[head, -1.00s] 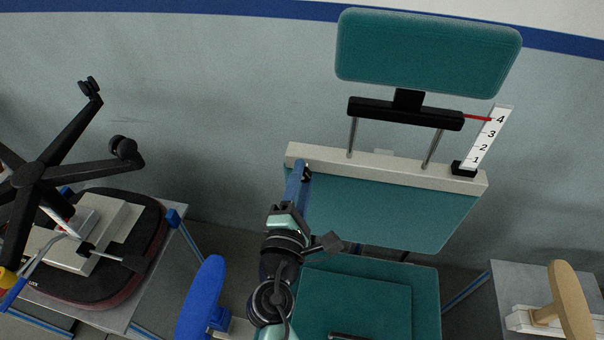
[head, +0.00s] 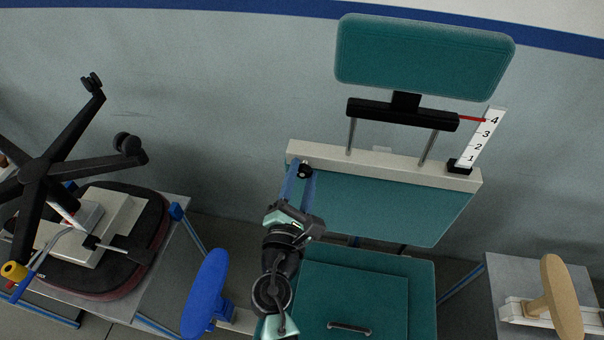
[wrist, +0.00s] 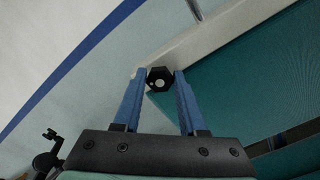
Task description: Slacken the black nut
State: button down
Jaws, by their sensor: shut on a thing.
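The black nut (head: 304,171) sits at the left end of the pale crossbar on the teal chair's back. In the wrist view the nut (wrist: 159,79) is a dark, many-sided knob with a light round centre. It lies between the tips of the two blue fingers of my gripper (wrist: 160,75). My gripper (head: 301,173) is shut on the nut, with one finger on each side. The teal headrest (head: 424,57) is on two metal rods above the crossbar (head: 385,164). Its red pointer (head: 472,119) is by the 4 on the white scale (head: 477,141).
A blue armrest (head: 205,292) stands left of my arm and a tan armrest (head: 560,297) at the right. An upturned chair base (head: 34,171) lies on a table at the left. The teal seat (head: 355,300) is below the backrest. The wall is behind.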

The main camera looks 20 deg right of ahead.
jog(key=shift+c, duration=2.3)
grip_release()
jog(key=b+v, duration=0.2)
jog(key=v, duration=1.1)
jog(key=shift+b, duration=0.4)
